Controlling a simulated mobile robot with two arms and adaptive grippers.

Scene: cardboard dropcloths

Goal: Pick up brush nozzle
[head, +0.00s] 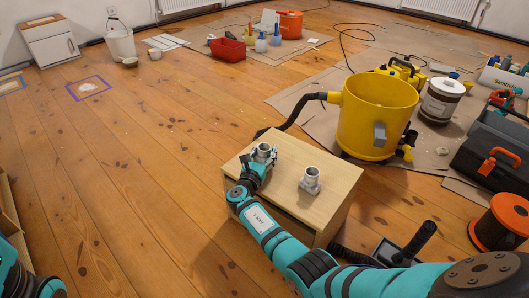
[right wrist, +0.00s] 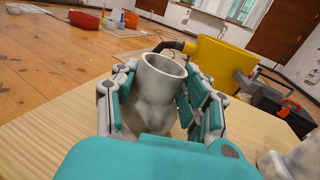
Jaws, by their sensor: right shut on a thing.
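Two similar grey tubular nozzle pieces stand upright on a small wooden cabinet top. One nozzle piece (head: 263,150) is at the cabinet's left, inside my right gripper (head: 262,160); the other nozzle piece (head: 311,180) stands free to its right. In the right wrist view the held nozzle piece (right wrist: 155,90) shows its round open mouth upward, with the fingers of my right gripper (right wrist: 158,100) shut on it from both sides. Its base is hidden behind my gripper. I cannot tell whether it still touches the wood. My left gripper is out of view; only teal parts of my left arm show.
The wooden cabinet (head: 335,203) stands on the plank floor. A yellow vacuum drum (head: 365,118) with a black hose is close behind it. A black toolbox (head: 490,150) and an orange reel (head: 503,222) are at right. The floor at left is mostly clear.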

